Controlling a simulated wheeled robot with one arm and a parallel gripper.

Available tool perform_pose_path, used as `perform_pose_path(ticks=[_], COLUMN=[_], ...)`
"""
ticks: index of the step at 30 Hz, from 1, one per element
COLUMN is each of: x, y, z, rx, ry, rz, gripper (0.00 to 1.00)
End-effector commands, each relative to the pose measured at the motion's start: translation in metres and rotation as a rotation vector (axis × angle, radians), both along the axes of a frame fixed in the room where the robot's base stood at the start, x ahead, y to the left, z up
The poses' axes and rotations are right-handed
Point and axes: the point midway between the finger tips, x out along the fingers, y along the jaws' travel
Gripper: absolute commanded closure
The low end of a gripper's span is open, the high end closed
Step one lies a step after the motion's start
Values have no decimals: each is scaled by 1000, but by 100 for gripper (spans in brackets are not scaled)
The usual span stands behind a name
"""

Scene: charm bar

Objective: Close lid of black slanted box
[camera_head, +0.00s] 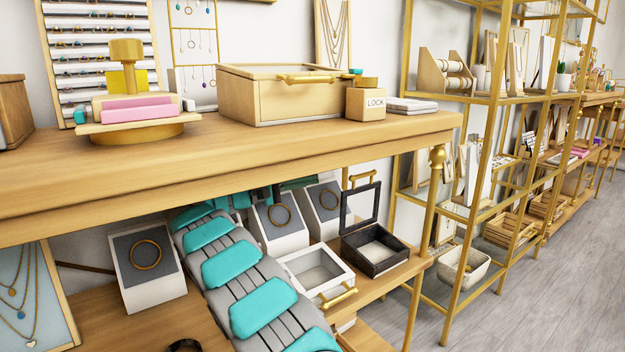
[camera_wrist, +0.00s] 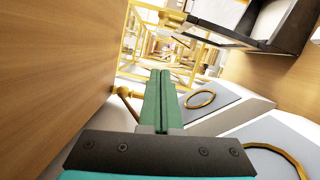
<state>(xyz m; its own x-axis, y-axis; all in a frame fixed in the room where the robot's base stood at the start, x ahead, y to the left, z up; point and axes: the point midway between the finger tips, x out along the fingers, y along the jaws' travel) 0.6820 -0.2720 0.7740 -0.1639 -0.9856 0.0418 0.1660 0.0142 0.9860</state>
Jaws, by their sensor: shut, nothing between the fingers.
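The black slanted box (camera_head: 375,258) stands on the lower shelf, right of the white box. Its lid (camera_head: 377,205) is open and upright, with a clear pane, a dark frame and a gold handle (camera_head: 361,179) on top. In the wrist view, the black box (camera_wrist: 292,28) is at the upper right, partly cut off by the frame. My gripper (camera_wrist: 160,73) is shut and empty, its green fingers together.
The upper tabletop (camera_head: 330,140) hangs closely over my arm. Bracelet stands (camera_head: 283,228) and an open white box (camera_head: 335,290) crowd the lower shelf (camera_head: 395,277) left of the black box. A gold table leg (camera_head: 432,200) stands to its right.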

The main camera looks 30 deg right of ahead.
Motion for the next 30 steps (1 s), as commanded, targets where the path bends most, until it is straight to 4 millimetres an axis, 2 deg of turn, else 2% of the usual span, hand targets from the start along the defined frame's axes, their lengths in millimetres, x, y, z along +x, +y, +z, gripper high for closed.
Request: perform_pose_path(ticks=[12, 21, 30], x=[-14, -41, -52], y=[-81, -81, -82], z=[4, 9, 9], rx=[2, 0, 1], ry=[-2, 0, 0], rz=[0, 1, 2], gripper=[100, 100, 100])
